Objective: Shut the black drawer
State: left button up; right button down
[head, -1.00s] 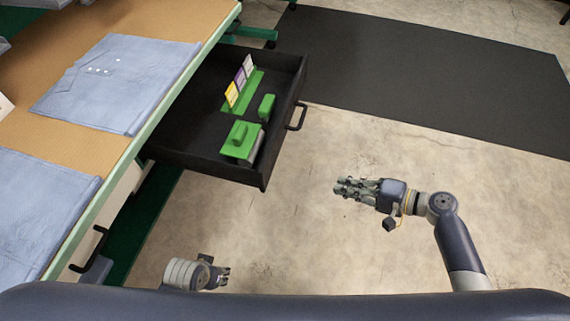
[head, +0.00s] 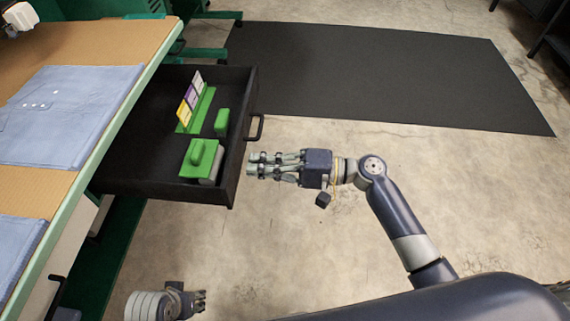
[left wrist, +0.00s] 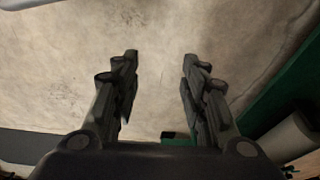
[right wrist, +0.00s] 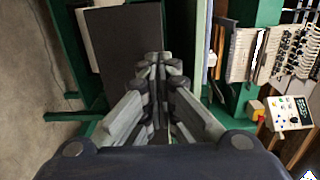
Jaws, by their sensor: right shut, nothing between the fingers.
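The black drawer (head: 150,188) is pulled out from under the workbench in the head view. It holds green blocks and a green stand with several cards. Its handle (head: 256,128) is on the right-hand front panel. My right gripper (head: 252,165) is shut and empty, with its fingertips close to the drawer's front panel, below the handle in the picture. I cannot tell whether they touch. In the right wrist view a dark flat surface lies beyond the shut fingers (right wrist: 154,62). My left gripper (head: 203,301) is low at the lower left, open and empty, over the floor in the left wrist view (left wrist: 160,65).
The workbench (head: 105,50) has a brown top with folded blue shirts (head: 70,110). A black mat (head: 380,75) lies on the concrete floor behind. Green bench frame parts stand by the drawer. The floor right of the drawer is clear apart from my arm.

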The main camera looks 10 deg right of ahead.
aim_at(233, 163)
jog(key=shift+x, duration=1.5)
jog(key=shift+a, duration=0.1)
